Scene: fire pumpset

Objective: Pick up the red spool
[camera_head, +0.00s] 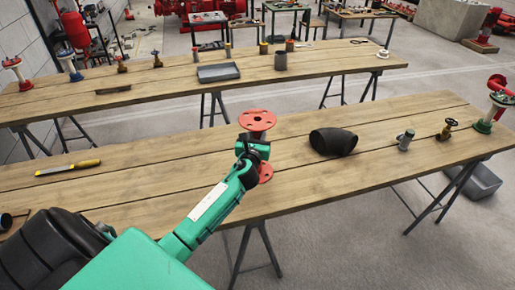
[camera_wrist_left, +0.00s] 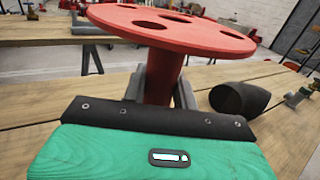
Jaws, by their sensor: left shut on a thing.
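The red spool (camera_head: 257,119) has a round flange with holes at its top and a second flange lower down. It stands upright at the nearer wooden table (camera_head: 120,187), about mid-table in the head view. My left gripper (camera_head: 253,150) is shut on its stem, below the top flange. In the left wrist view the spool (camera_wrist_left: 165,75) fills the middle, its stem between the two fingers of my left gripper (camera_wrist_left: 160,90). The arm hides much of the spool's lower part, so I cannot tell whether its base touches the table. My right gripper is not in view.
A black pipe elbow (camera_head: 333,141) lies right of the spool. A grey fitting (camera_head: 405,140), a brass valve (camera_head: 447,129) and a red-and-white pipe piece (camera_head: 497,100) stand further right. A yellow-handled tool (camera_head: 68,168) lies left. A second table (camera_head: 130,86) stands behind.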

